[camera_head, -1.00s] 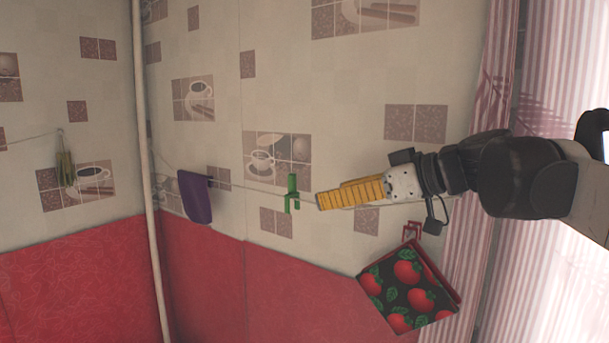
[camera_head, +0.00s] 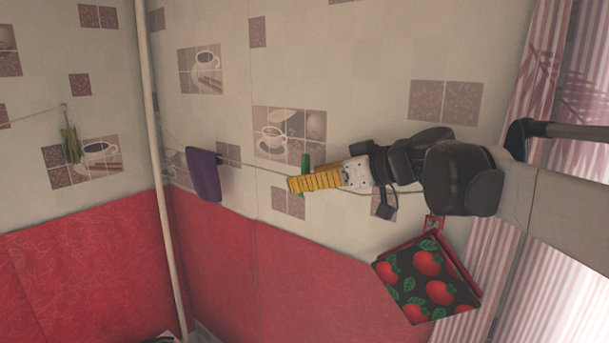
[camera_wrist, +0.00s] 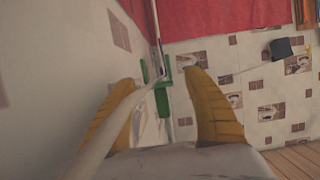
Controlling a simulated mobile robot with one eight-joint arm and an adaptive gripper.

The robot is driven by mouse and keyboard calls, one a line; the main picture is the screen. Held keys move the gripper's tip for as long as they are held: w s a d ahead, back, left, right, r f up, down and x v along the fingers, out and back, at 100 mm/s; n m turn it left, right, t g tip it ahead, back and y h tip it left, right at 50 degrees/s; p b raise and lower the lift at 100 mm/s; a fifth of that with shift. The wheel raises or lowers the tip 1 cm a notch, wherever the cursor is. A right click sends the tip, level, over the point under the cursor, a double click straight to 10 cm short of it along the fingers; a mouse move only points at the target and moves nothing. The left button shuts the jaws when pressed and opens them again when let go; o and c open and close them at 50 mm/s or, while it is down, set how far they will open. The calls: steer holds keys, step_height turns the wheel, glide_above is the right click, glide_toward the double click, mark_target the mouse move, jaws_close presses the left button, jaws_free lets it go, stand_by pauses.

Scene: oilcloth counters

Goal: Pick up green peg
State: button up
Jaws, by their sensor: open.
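The green peg (camera_head: 304,161) hangs on a thin line along the tiled wall. In the head view its lower part is mostly hidden behind my gripper (camera_head: 291,184). In the wrist view the green peg (camera_wrist: 162,90) lies between my two yellow ribbed fingers, seen ahead between their tips. My gripper (camera_wrist: 160,72) is open, with one finger on each side of the peg. I cannot tell whether either finger touches it.
A purple cloth (camera_head: 204,174) hangs on the line to the left.

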mark_target(303, 155)
steer(key=shift+x, duration=0.85)
steer(key=shift+s+d, duration=0.15)
steer(key=shift+d, duration=0.15)
steer(key=shift+c, duration=0.2)
steer(key=shift+r, duration=0.1)
steer(key=c, duration=0.5)
steer(key=shift+a, duration=0.1)
steer(key=c, duration=0.4)
steer(key=shift+c, duration=0.2)
steer(key=shift+a+r+b, duration=0.1)
steer(key=shift+r+b, duration=0.25)
steer(key=shift+r, duration=0.05)
steer(key=r, duration=0.3)
steer(key=r+b, duration=0.1)
steer(key=r, duration=0.2)
steer(key=shift+s+a+r, duration=0.1)
steer(key=shift+s, duration=0.15)
steer(key=s+a+b, duration=0.3)
steer(key=s+a, duration=0.8)
steer(key=s, duration=0.4)
steer(key=shift+a, duration=0.4)
